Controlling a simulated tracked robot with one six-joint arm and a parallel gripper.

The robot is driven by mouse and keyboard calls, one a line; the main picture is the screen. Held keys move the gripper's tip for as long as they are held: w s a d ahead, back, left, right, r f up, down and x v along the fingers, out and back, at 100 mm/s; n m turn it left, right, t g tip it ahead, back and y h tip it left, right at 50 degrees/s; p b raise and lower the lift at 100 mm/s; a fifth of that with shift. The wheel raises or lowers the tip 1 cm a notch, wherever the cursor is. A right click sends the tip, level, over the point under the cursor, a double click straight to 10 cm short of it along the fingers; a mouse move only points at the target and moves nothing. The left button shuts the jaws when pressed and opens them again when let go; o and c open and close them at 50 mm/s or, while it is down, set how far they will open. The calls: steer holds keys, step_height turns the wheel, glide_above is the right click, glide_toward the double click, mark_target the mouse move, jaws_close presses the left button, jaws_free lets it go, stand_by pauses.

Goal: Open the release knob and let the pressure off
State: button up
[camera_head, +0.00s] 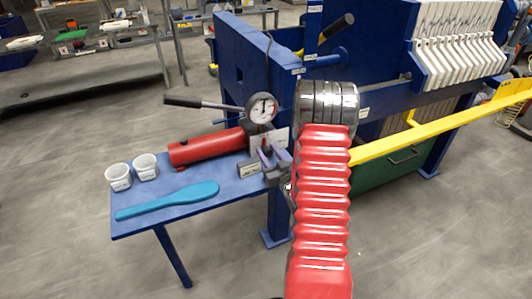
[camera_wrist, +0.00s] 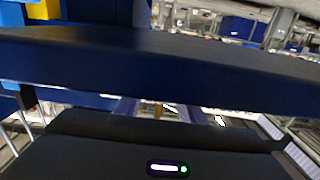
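The red hand pump (camera_head: 207,147) lies on the blue side shelf, with a round pressure gauge (camera_head: 261,108) and a black-handled lever (camera_head: 200,103) at its right end. My gripper (camera_head: 272,156) is at the pump's right end, below the gauge, its two grey-purple fingers apart. I cannot make out the release knob; the fingers and small parts crowd that spot. In the wrist view a dark blue beam (camera_wrist: 160,68) crosses close in front and covers most of my gripper (camera_wrist: 157,109). The fingertips are hidden there, and contact with anything cannot be told.
The blue shelf (camera_head: 240,190) also holds two white cups (camera_head: 118,177) and a teal paddle (camera_head: 168,200). The blue press frame (camera_head: 245,50) stands close behind my gripper. A yellow bar (camera_head: 440,125) runs off to the right. The floor at front left is clear.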

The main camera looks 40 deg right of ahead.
steer(key=shift+w, duration=0.25)
steer(key=shift+c, duration=0.5)
steer(key=c, duration=0.6)
steer(key=shift+m, duration=1.5)
